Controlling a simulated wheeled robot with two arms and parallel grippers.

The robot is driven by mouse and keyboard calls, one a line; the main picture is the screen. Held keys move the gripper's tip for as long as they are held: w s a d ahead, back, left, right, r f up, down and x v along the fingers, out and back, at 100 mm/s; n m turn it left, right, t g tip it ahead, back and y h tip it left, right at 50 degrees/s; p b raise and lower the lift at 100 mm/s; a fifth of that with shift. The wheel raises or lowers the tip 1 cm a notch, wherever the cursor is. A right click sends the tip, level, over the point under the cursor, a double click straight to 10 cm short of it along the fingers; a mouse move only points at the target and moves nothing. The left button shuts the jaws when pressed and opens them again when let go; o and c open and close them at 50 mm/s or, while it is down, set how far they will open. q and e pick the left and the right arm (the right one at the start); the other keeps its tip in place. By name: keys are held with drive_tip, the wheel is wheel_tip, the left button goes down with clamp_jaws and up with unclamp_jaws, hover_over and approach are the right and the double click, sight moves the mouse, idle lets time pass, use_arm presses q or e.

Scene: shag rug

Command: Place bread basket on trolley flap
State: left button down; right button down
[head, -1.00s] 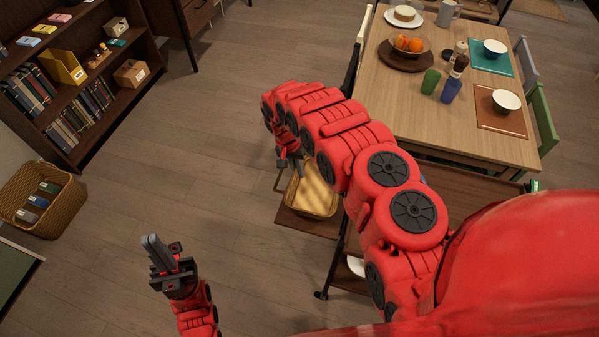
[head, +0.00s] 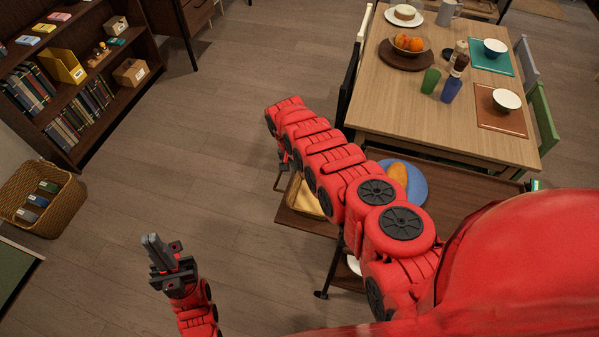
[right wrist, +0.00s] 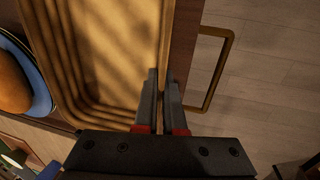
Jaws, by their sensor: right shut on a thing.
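The bread basket (head: 305,199) is a tan, rectangular, shallow basket over the brown trolley flap (head: 303,223) at the trolley's left end. My right arm covers part of it in the head view. In the right wrist view, the basket (right wrist: 112,45) fills the upper middle, with the dark flap (right wrist: 185,55) beside and below it. My right gripper (right wrist: 161,78) is shut on the basket's rim. I cannot tell whether the basket's base touches the flap. My left gripper (head: 152,242) is empty above the floor, its fingers together.
A blue plate (head: 417,184) with a bread loaf (head: 398,174) is on the trolley top (head: 455,205). A bar handle (right wrist: 226,75) sticks out from the flap's edge. The dining table (head: 395,105) stands behind. Floor left of the flap is clear.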

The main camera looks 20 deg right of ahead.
drive_tip(key=shift+f, duration=0.1)
drive_tip(key=c, duration=1)
unclamp_jaws()
